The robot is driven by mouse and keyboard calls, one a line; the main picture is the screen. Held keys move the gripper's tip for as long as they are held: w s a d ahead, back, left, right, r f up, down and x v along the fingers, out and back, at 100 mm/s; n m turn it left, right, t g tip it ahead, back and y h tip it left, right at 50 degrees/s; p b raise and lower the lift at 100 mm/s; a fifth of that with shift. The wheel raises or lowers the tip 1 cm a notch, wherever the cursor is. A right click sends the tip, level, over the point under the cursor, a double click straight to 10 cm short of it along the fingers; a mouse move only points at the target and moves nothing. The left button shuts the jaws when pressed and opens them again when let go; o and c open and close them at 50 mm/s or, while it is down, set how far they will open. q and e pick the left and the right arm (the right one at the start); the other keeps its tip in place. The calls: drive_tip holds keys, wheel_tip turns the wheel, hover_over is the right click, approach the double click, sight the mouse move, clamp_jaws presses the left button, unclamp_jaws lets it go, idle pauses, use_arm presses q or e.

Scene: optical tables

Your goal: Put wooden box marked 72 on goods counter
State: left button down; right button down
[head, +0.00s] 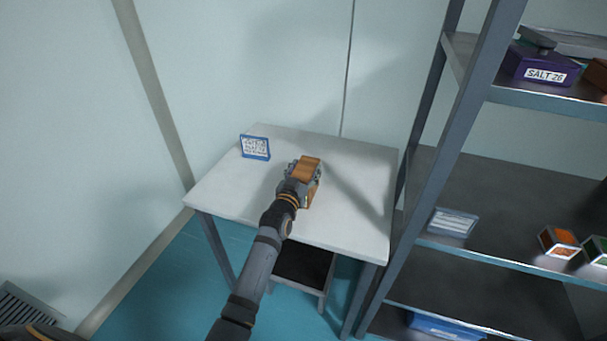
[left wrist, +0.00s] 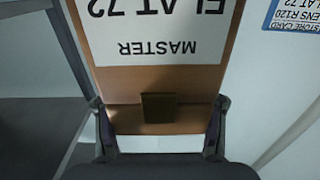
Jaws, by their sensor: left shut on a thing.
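The wooden box (head: 308,168) is brown, with a white label reading "MASTER FLAT 72" upside down in the left wrist view (left wrist: 155,85). My left gripper (head: 301,176) is shut on it, with one finger at each side of the box in the left wrist view (left wrist: 160,128). The box is over the middle of a white-topped table (head: 345,222), likely the goods counter. My arm hides part of the box, and I cannot tell whether its underside touches the top. My right gripper is not in view.
A blue-framed card (head: 255,148) stands at the table's back left. A grey metal shelf rack (head: 470,130) stands close on the right, holding a purple "SALT 26" box (head: 540,66) and small orange and green containers. The table top around the box is clear.

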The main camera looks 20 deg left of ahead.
use_arm(q)
drive_tip(key=shift+f, duration=0.1)
drive_tip(key=c, duration=0.8)
unclamp_jaws()
drive_tip(key=shift+s+d, duration=0.1)
drive_tip(key=shift+o, duration=1.4)
drive_tip(key=shift+s+d, duration=0.1)
drive_tip(key=shift+s, duration=0.1)
drive_tip(key=shift+o, duration=1.1)
drive_tip(key=shift+r, duration=0.2)
drive_tip(key=shift+w+f, duration=0.1)
drive_tip(key=shift+w, duration=0.05)
drive_tip(key=s+b, duration=0.1)
drive_tip(key=s, duration=1.1)
drive_tip(key=shift+a, duration=0.2)
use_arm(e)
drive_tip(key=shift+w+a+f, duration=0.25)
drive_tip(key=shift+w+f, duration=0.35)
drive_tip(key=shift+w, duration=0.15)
